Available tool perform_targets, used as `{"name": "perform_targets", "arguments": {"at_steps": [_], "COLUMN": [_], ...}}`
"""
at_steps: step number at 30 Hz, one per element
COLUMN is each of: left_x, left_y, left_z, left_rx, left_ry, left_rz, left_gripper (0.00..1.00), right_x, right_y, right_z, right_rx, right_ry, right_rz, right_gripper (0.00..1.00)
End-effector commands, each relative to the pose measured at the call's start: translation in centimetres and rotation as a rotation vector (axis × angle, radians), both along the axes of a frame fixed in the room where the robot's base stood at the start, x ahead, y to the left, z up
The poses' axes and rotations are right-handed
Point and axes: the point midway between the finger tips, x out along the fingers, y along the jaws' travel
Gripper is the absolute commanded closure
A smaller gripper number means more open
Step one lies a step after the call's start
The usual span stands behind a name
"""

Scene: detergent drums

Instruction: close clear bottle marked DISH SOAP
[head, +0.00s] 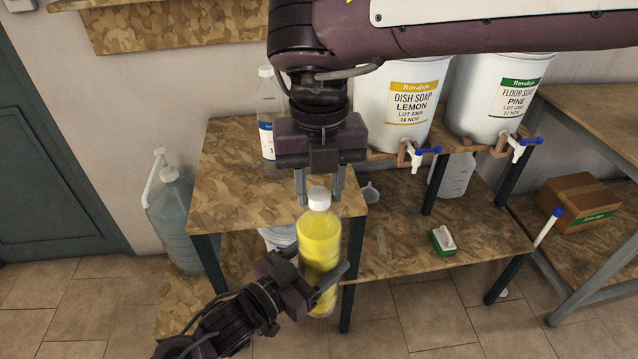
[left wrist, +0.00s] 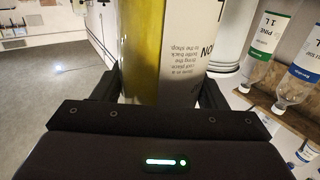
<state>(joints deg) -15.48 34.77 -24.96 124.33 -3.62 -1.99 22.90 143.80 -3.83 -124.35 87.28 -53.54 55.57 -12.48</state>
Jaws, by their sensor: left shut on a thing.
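A clear bottle of yellow liquid (head: 319,245) stands upright in front of the upper shelf. Its white cap (head: 319,198) sits on its neck; I cannot tell how tight it is. My left gripper (head: 318,266) is shut around the bottle's lower body. The left wrist view shows the bottle (left wrist: 143,50) between the fingers, with a white label (left wrist: 188,55) bearing upside-down print. My right gripper (head: 320,186) points down just above the cap. Its two fingers are spread wider than the cap, one on each side, with a gap between them and the cap.
Two white drums, DISH SOAP LEMON (head: 408,98) and FLOOR SOAP PINE (head: 500,95), stand behind at right with blue-handled taps. A bottle (head: 268,105) stands at the upper shelf's back. A cardboard box (head: 578,203) sits at right.

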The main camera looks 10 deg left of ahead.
Motion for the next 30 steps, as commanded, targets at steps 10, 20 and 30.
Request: {"name": "perform_targets", "arguments": {"at_steps": [10, 20, 30], "left_x": [0.1, 0.1, 0.1], "left_y": [0.0, 0.0, 0.0], "left_z": [0.4, 0.4, 0.4], "left_rx": [-0.005, -0.005, -0.005], "left_ry": [-0.009, -0.009, -0.009], "left_rz": [0.0, 0.0, 0.0], "left_gripper": [0.98, 0.98, 0.98], "right_x": [0.0, 0.1, 0.2], "right_y": [0.0, 0.1, 0.1], "right_z": [0.1, 3.3, 10.0], "right_rx": [0.0, 0.002, -0.002], "right_ry": [0.0, -0.006, -0.005], "right_rz": [0.001, 0.001, -0.001], "right_gripper": [0.45, 0.45, 0.45]}}
